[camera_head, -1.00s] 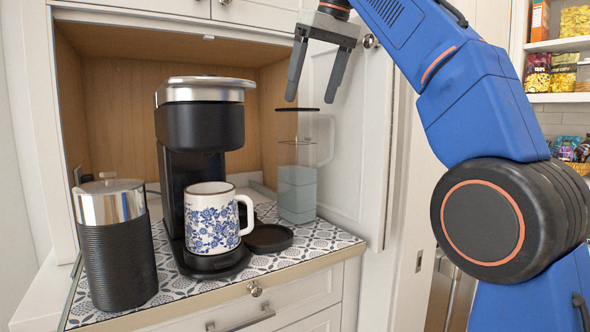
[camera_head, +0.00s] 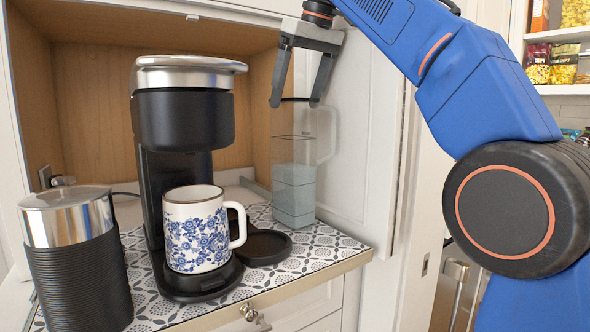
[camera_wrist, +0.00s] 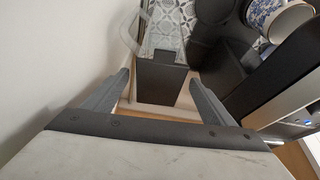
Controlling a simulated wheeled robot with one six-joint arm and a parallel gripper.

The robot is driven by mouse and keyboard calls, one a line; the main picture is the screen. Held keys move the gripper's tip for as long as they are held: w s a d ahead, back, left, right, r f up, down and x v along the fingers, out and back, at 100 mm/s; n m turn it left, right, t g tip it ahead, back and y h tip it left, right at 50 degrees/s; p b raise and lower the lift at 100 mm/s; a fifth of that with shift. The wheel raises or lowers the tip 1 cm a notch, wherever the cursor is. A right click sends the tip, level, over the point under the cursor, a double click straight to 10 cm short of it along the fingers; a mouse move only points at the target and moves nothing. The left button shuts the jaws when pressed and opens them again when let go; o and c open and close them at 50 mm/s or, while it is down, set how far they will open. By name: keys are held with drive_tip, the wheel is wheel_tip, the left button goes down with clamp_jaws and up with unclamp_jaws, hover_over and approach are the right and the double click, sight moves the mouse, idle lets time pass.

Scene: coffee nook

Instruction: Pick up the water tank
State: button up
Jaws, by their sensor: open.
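The water tank (camera_head: 294,190) is a clear upright container with bluish-grey contents low inside and a clear handle on its right. It stands on the patterned counter, right of and behind the coffee machine (camera_head: 185,125). A thin dark edge shows above it, between my fingertips. My gripper (camera_head: 295,103) points down over the tank, open, with nothing held between its fingers. In the wrist view, the gripper (camera_wrist: 158,92) has a finger on either side of a dark rectangular part of the tank (camera_wrist: 160,80). Whether the fingers touch it cannot be told.
A blue-and-white floral mug (camera_head: 196,235) sits on the coffee machine's base. A round black piece (camera_head: 264,247) lies between mug and tank. A black canister with a steel lid (camera_head: 78,265) stands at the left. Cabinet walls surround the back, with a white panel (camera_head: 365,150) close on the right.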

sight(291, 128)
drive_tip(key=shift+x, duration=4.35)
drive_tip(key=shift+s+d, duration=0.15)
drive_tip(key=shift+d, duration=0.05)
clamp_jaws()
drive_tip(key=shift+r, duration=0.15)
